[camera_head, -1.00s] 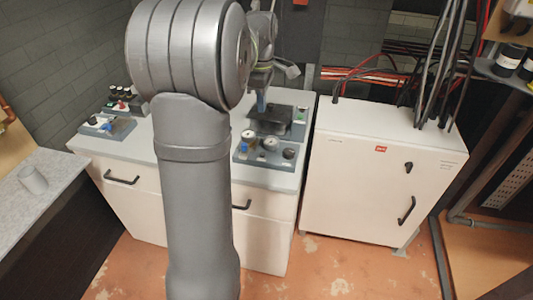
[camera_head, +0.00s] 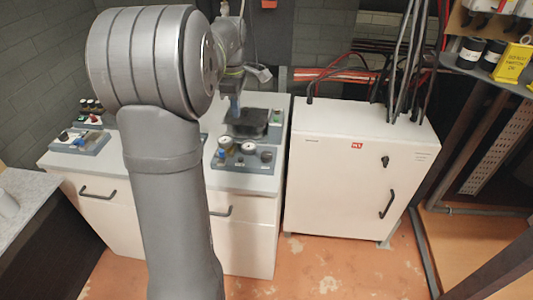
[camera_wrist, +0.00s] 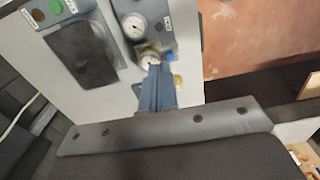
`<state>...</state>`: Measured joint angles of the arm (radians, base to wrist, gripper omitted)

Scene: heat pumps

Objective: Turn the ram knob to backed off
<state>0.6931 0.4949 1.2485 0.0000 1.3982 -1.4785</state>
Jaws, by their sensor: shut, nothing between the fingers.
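A blue-grey panel (camera_head: 240,163) on the white bench carries two round gauges (camera_head: 249,148), a blue knob (camera_head: 221,153) and a dark round knob (camera_head: 267,156). The labels are too small to read, so I cannot tell which is the ram knob. My gripper (camera_head: 235,112) is shut and empty, pointing down near the black plate (camera_head: 253,121) behind the panel. In the wrist view my gripper (camera_wrist: 156,70) overlaps the lower gauge (camera_wrist: 150,58), with the blue knob (camera_wrist: 171,57) just right of its tips. I see no clear contact. The fingers hide part of the panel.
A white cabinet (camera_head: 350,180) stands right of the bench, with cables (camera_head: 405,70) rising from its top. A smaller control box (camera_head: 80,141) sits at the bench's left.

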